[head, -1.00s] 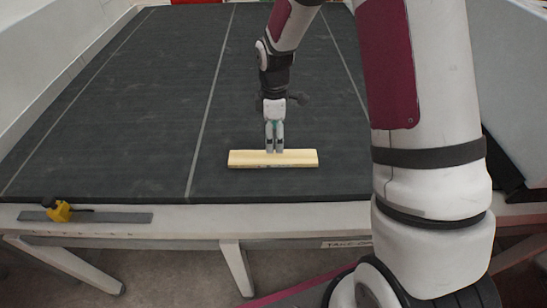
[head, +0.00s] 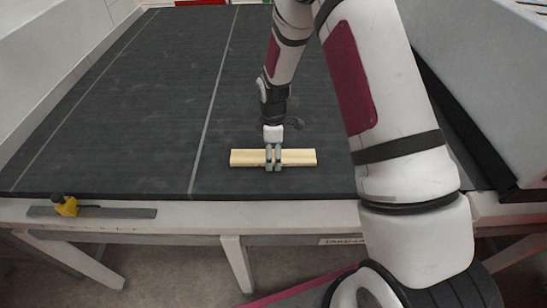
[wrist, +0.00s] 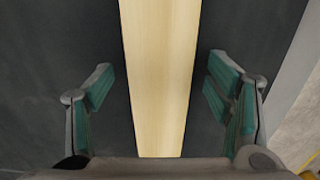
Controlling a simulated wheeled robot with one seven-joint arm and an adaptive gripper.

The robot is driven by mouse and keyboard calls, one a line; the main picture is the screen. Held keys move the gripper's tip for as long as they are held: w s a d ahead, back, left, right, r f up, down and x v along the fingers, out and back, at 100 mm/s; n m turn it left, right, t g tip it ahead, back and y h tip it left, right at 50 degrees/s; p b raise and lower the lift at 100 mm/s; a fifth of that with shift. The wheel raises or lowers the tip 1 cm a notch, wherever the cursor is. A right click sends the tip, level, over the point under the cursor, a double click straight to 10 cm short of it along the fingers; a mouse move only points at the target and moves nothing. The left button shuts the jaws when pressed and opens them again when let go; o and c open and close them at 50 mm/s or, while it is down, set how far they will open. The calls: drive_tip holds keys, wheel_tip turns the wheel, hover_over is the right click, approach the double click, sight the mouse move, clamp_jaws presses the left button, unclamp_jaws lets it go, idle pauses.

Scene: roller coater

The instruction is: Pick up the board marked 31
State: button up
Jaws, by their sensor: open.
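A pale wooden board (head: 245,158) lies flat on the dark mat, near its front edge, running left to right in the head view. No number can be read on it. My gripper (head: 273,160) is over the middle of the board, pointing down. In the wrist view the board (wrist: 160,75) runs between the two green-padded fingers of my gripper (wrist: 160,100), with a gap on each side. The fingers are open and do not appear to touch the board.
The dark mat (head: 120,110) is clear around the board. A metal ruler (head: 115,212) and a yellow tool (head: 65,206) lie on the pale front ledge (head: 195,214) at the left. A raised wall (head: 490,90) bounds the right side.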

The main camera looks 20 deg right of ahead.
drive_tip(key=c, duration=1.3)
drive_tip(key=shift+r, duration=0.15)
